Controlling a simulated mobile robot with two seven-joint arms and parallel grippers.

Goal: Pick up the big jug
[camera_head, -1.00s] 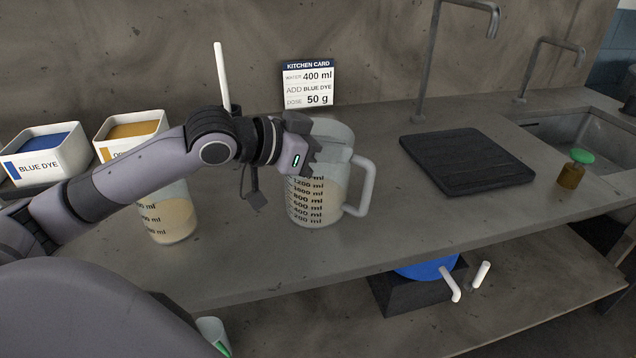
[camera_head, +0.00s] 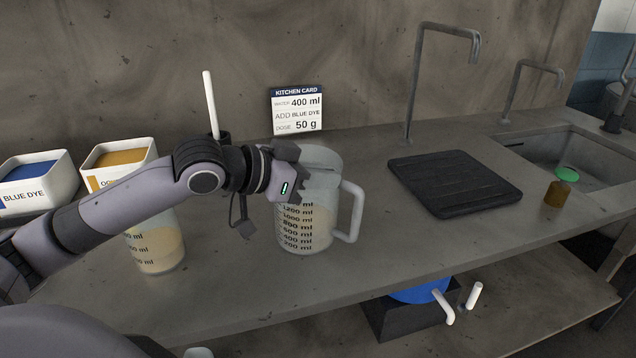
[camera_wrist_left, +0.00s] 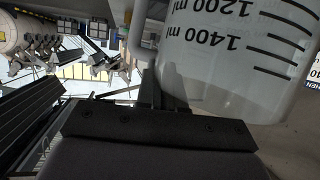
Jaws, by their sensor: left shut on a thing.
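The big jug (camera_head: 307,225) is a clear measuring jug with black ml marks, a white handle on its right and pale liquid inside. It stands upright on the counter (camera_head: 240,290). My left gripper (camera_head: 303,178) is shut on the jug's upper wall near the rim; the arm hides part of the rim. In the left wrist view the jug's marked wall (camera_wrist_left: 225,60) fills the upper right, right by the dark fingers (camera_wrist_left: 155,95). My right gripper is not in view.
A second measuring container (camera_head: 157,250) stands partly behind my arm. Blue (camera_head: 38,180) and orange (camera_head: 120,160) dye bins are at the left. A kitchen card (camera_head: 296,110) stands behind the jug. A black board (camera_head: 455,183), a brown jar (camera_head: 557,193) and a sink (camera_head: 585,165) are at the right.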

